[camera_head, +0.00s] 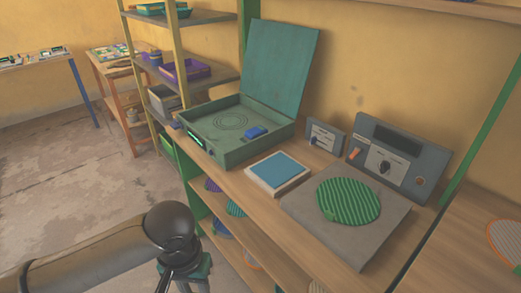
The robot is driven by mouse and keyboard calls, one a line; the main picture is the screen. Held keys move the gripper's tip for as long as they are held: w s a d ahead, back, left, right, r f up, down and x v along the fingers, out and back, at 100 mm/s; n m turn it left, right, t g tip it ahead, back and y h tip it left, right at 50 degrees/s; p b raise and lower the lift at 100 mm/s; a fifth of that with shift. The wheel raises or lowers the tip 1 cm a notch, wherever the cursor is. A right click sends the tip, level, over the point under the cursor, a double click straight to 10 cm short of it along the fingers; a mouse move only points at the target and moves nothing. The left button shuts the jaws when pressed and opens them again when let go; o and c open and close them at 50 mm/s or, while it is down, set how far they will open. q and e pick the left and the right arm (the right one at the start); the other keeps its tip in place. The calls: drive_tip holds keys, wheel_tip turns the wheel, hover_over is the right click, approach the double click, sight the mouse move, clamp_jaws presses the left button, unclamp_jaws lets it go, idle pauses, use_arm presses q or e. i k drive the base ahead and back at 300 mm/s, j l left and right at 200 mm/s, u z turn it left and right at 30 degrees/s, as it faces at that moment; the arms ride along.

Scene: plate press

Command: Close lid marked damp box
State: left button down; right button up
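A green box (224,154) stands on the wooden bench with its lid (281,66) raised, tilted a little back past upright at the box's rear edge. Its inside shows a round ring pattern on the floor and a small blue block (257,132) at the right. A small bright green strip is on its left front side; no writing on it can be read. My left arm comes in from the lower left, well in front of and below the box and apart from it.
Right of the box lie a blue-topped pad (279,170), a grey plate (371,240) with a ribbed green disc (348,200), and a control panel (396,160) with a knob. A shelf unit (196,75) with trays stands behind left. The floor at left is open.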

sight(230, 122)
drive_tip(key=i+j+z, duration=0.2)
drive_tip(key=j+z, duration=0.2)
drive_tip(key=i+j+z, duration=0.15)
drive_tip(key=j+z, duration=0.65)
drive_tip(key=i+j+z, duration=0.1)
drive_tip(key=j, duration=0.8)
drive_tip(key=j+z, duration=0.1)
drive_tip(key=j, duration=0.75)
